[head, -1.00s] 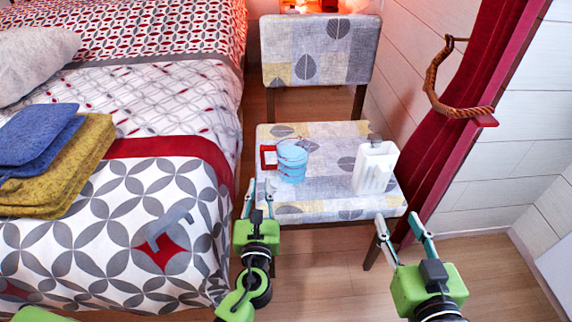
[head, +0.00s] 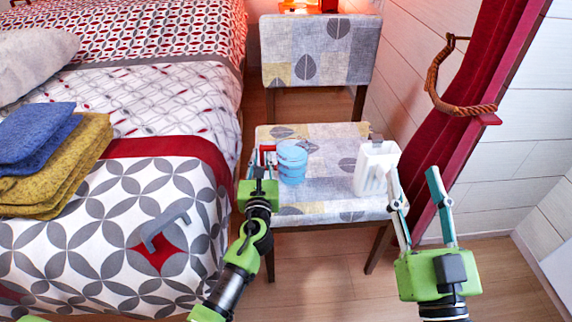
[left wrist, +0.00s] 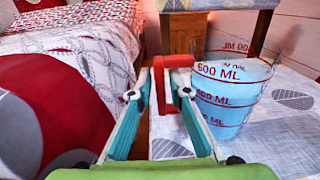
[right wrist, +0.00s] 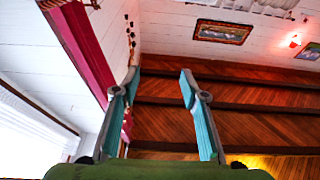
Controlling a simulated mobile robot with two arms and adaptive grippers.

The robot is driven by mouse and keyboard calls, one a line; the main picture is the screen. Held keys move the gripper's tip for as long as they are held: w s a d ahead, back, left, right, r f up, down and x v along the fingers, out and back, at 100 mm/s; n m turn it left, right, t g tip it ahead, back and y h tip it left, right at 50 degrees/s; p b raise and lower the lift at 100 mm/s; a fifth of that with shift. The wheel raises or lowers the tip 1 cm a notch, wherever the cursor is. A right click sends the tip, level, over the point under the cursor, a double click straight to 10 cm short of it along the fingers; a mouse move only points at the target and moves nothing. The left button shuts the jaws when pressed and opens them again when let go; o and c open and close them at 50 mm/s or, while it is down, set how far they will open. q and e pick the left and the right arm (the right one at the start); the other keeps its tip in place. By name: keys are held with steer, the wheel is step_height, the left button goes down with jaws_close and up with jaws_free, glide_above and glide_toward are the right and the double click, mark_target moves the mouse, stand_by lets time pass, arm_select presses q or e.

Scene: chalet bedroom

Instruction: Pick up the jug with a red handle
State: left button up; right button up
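The clear jug (head: 292,162) with blue liquid, red measuring marks and a red handle stands upright on the chair seat. It also shows in the left wrist view (left wrist: 225,100), with its red handle (left wrist: 159,85) towards the left. My left gripper (head: 260,160) is at the jug's left side. In the left wrist view the open fingers (left wrist: 160,92) stand on either side of the handle's upright bar, with small gaps visible. My right gripper (head: 416,205) is open and empty, in front of the chair's right side; its fingers (right wrist: 157,85) are spread in the right wrist view.
A white container (head: 375,167) stands on the chair seat (head: 330,206), right of the jug. The bed (head: 110,245) with folded towels (head: 75,170) and a grey object (head: 164,226) is at left. A red curtain (head: 455,130) hangs at right. Some seat between jug and container is clear.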

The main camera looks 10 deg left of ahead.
arm_select(q)
steer(key=shift+w+a, duration=0.15)
steer(key=shift+w, duration=0.55)
jaws_close()
steer(key=shift+r, duration=0.2)
arm_select(e)
steer(key=shift+s+r+t+y, duration=0.15)
steer(key=shift+s+r+t, duration=0.05)
steer(key=shift+r, duration=0.25)
steer(key=shift+s+r+t+y, duration=0.15)
steer(key=shift+r+t, duration=0.05)
steer(key=shift+r, duration=0.25)
steer(key=shift+f, duration=0.1)
